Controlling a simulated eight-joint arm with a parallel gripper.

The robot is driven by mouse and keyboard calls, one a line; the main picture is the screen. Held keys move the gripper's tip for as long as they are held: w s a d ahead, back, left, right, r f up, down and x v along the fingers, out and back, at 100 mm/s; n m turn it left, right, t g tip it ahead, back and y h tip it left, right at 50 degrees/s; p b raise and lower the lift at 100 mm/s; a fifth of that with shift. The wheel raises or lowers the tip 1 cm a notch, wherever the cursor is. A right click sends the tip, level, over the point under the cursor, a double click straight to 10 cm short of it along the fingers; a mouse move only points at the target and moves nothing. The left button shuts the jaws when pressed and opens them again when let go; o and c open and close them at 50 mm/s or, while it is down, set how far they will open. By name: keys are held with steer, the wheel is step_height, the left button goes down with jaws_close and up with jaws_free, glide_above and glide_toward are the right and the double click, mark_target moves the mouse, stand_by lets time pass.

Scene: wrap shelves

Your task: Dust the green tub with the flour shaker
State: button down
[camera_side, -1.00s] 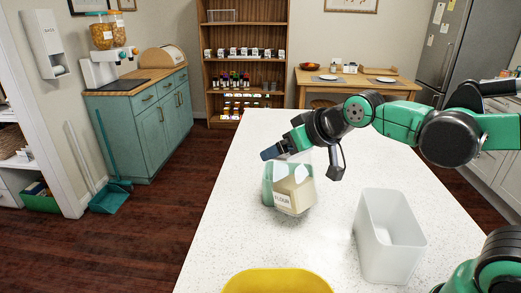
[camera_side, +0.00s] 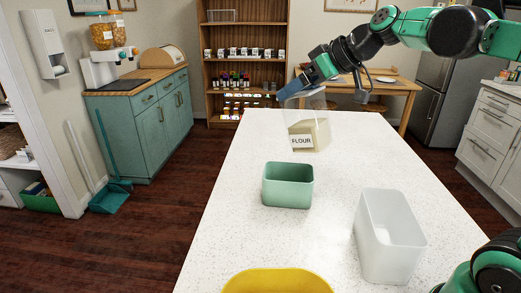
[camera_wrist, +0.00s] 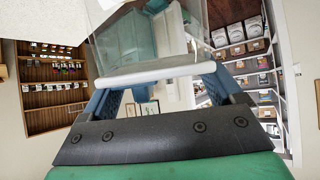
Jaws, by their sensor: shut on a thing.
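The green tub (camera_side: 288,198) stands upright on the white speckled counter in the side view, and nothing covers it. The flour shaker (camera_side: 318,134), cream below with a clear upper part and a FLOUR label, is beyond the tub and slightly to its right. It looks nearly upright; I cannot tell whether its base touches the counter. My gripper (camera_side: 306,90) is shut on the clear upper part from above. In the wrist view, the clear, white-edged part (camera_wrist: 150,72) is between my blue fingers. Whether flour lies inside the tub is too unclear to tell.
A white open bin (camera_side: 372,246) stands on the counter (camera_side: 245,235) at the front right. A yellow container (camera_side: 277,282) is at the front edge of the view. The counter around the green tub is clear. A table (camera_side: 395,84) and shelves stand behind.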

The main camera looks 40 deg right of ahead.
steer(key=d+n+g+y, duration=0.5)
steer(key=d+n+y, duration=0.2)
steer(key=d+n, duration=0.4)
steer(key=w+a+f+g+h, duration=0.1)
steer(key=f+h, duration=0.1)
steer(key=f, duration=0.4)
steer(key=w+a+f+m+g+h, duration=0.1)
steer(key=a+f+h, duration=0.1)
steer(key=f, duration=0.4)
steer(key=shift+w+a+f+g+h, duration=0.2)
steer(key=shift+w+f+g+h, duration=0.2)
steer(key=shift+h, duration=0.4)
steer(key=shift+w+a+f+g+h, duration=0.1)
steer(key=shift+a+f+g+h, duration=0.1)
steer(key=shift+f+g+h, duration=0.35)
steer(key=shift+w+a+f+g+h, duration=0.15)
steer(key=shift+a+g+h, duration=0.1)
steer(key=shift+h, duration=0.5)
steer(key=shift+w+a+f+g+h, duration=0.1)
steer(key=shift+a+f+g+h, duration=0.1)
steer(key=shift+f+g+h, duration=0.4)
steer(key=shift+w+a+f+g+h, duration=0.15)
steer(key=shift+a+g+h, duration=0.1)
steer(key=shift+h, duration=0.6)
steer(key=shift+w+a+f+g+h, duration=0.1)
steer(key=shift+a+f+g+h, duration=0.1)
steer(key=shift+f+g+h, duration=0.4)
steer(key=shift+w+a+r+g+h, duration=0.1)
steer(key=shift+a+r+g+h, duration=0.15)
steer(key=shift+h, duration=0.6)
